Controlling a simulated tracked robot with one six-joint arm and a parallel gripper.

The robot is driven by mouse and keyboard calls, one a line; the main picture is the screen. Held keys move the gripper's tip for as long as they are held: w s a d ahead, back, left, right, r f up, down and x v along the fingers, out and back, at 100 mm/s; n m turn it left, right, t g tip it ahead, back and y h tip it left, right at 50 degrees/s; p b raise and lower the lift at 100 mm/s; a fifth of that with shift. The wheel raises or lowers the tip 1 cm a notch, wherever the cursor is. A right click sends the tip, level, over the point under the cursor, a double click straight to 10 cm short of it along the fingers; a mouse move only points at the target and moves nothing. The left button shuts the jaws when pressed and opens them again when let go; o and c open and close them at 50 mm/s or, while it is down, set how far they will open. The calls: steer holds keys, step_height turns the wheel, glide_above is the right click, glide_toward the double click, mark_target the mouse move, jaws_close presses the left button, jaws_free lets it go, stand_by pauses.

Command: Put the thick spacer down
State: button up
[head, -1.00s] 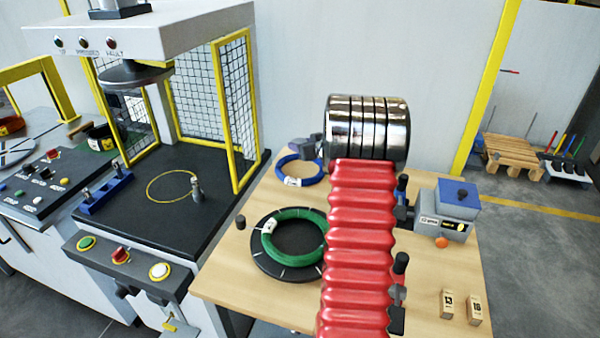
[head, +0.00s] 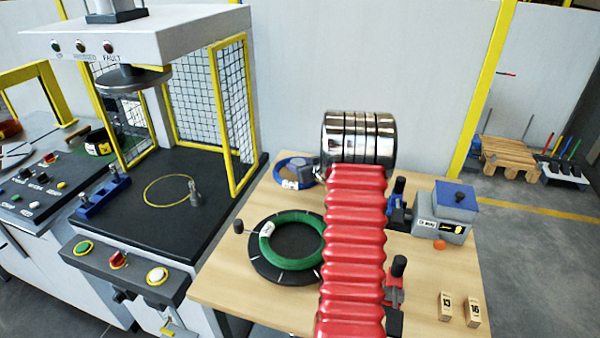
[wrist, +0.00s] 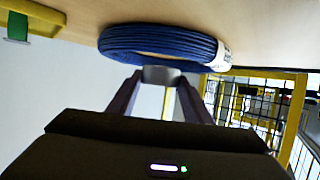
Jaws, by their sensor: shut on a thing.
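In the wrist view my gripper (wrist: 160,82) is shut on a small grey piece (wrist: 160,74), which I take to be the thick spacer. Only its end shows between the fingertips. The blue coil (wrist: 160,44) is just beyond it in that view; I cannot tell whether they touch. In the head view my red arm sleeve and shiny wrist hide most of the gripper and the held piece. The blue coil (head: 282,166) shows left of the wrist, at the back of the wooden table (head: 225,285).
A green coil (head: 268,252) lies on a black disc (head: 268,270). A blue-topped grey device (head: 440,225), an orange ball (head: 439,245) and two numbered wooden blocks (head: 473,312) are on the right. The press (head: 150,225) stands left. The table's front left is clear.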

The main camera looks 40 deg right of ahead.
step_height(320, 180, down, 3)
steer(key=shift+r, duration=0.15)
steer(key=o, duration=1.2)
steer(key=shift+s, duration=0.1)
steer(key=v, duration=1.2)
steer(key=shift+d, duration=0.1)
